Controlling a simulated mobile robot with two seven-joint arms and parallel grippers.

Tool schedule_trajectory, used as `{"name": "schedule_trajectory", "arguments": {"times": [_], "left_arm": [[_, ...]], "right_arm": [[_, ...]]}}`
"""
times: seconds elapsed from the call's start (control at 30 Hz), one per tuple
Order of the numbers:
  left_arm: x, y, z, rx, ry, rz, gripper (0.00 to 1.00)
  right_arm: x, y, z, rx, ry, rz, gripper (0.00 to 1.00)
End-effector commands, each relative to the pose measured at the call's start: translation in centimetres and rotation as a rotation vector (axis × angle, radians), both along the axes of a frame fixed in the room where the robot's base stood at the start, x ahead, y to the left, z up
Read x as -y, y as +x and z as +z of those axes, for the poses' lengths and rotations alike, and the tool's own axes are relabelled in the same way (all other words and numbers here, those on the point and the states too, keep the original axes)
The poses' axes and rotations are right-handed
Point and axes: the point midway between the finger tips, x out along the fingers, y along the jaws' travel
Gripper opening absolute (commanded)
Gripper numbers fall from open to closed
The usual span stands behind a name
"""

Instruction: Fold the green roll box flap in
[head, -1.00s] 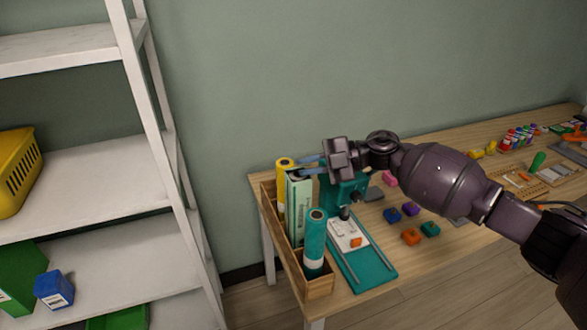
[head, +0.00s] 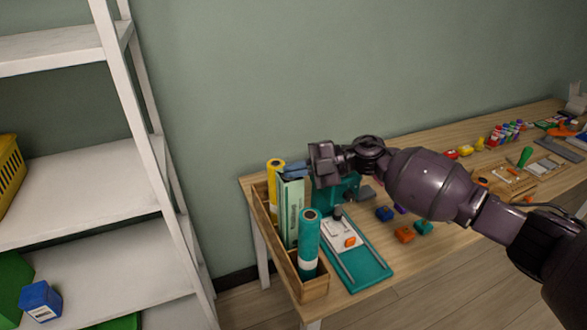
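The green roll box (head: 291,212) is a tall, pale green carton standing upright in a wooden tray (head: 314,289) at the table's left end. My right gripper (head: 298,170) is at the top of this box, its fingers pointing left over the box's upper edge. The fingers and the box top overlap in the picture, so the flap and any contact are hard to make out. I cannot tell how far the fingers are apart. My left gripper is out of view.
A yellow roll (head: 273,176) stands behind the box and a teal roll (head: 308,240) in front. A teal machine (head: 362,262) stands just right of the tray. Coloured blocks (head: 404,235) lie further right. A white shelf (head: 95,190) is at left.

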Motion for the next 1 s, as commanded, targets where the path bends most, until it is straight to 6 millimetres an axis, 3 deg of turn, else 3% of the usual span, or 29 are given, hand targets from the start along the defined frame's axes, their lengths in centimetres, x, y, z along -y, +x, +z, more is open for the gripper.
{"name": "schedule_trajectory", "arguments": {"times": [0.33,0.43,1.0], "left_arm": [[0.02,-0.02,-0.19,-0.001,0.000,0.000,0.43],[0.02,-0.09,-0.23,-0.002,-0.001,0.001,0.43],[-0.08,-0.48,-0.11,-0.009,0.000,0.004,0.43]], "right_arm": [[0.05,-0.09,-0.17,0.024,0.008,-0.001,0.00],[0.04,-0.09,-0.18,0.024,0.007,-0.001,0.13],[0.64,0.03,0.15,0.024,0.006,-0.001,0.13]]}}
